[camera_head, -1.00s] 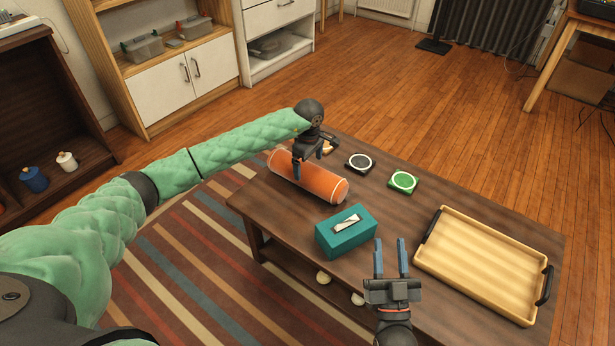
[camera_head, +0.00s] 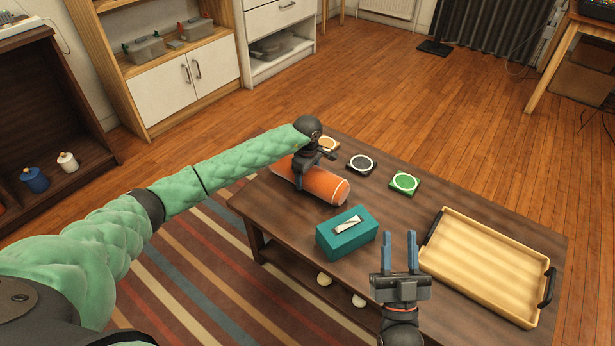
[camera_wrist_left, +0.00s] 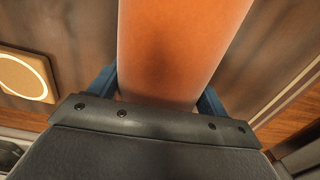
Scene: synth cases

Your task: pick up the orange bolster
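The orange bolster (camera_head: 325,185) lies on the dark wooden table, a cylinder with pale bands near its ends. My left gripper (camera_head: 306,178) is down over its far-left half, with the fingertips mostly hidden in the head view. In the left wrist view the bolster (camera_wrist_left: 178,45) runs between two widely spaced blue fingers, one at each side. The fingers are very close to its sides; any contact is unclear. My right gripper (camera_head: 400,252) is open and empty above the table's near edge.
A teal tissue box (camera_head: 346,233) stands near the bolster. Black (camera_head: 361,164), green (camera_head: 404,183) and orange (camera_head: 327,144) coasters lie behind it. A wooden tray (camera_head: 484,266) with dark handles takes up the table's right side.

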